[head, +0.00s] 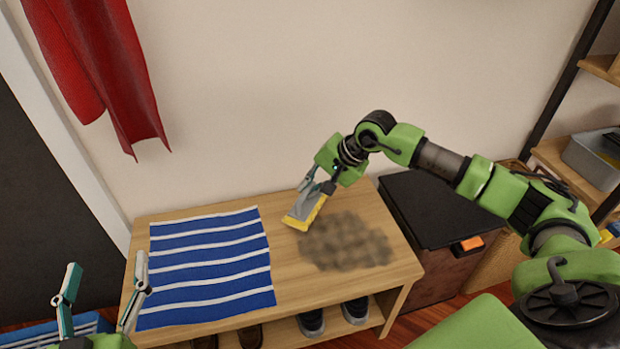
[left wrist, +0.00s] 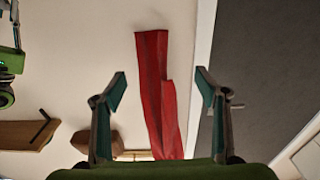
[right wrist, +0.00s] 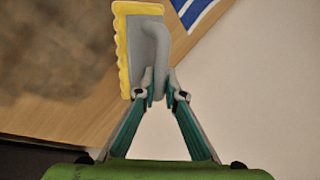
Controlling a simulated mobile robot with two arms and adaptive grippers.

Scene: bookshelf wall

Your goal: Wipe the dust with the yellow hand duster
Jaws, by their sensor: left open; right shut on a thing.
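The hand duster (head: 305,212) has a yellow pad and a grey back with a handle. My right gripper (head: 319,186) is shut on its handle and holds it tilted at the left edge of the dust. The duster (right wrist: 128,48) and the right gripper (right wrist: 160,90) also show in the right wrist view. The dust (head: 345,241) is a grey-brown patch on the right half of the wooden bench top; it also shows in the right wrist view (right wrist: 50,45). Whether the pad touches the bench is unclear. My left gripper (head: 105,285) is open and empty at the lower left.
A blue-and-white striped cloth (head: 208,262) covers the left of the bench (head: 290,290). Shoes (head: 312,322) stand on the lower shelf. A black-topped box (head: 432,208) stands right of the bench. A red cloth (head: 95,65) hangs at the upper left.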

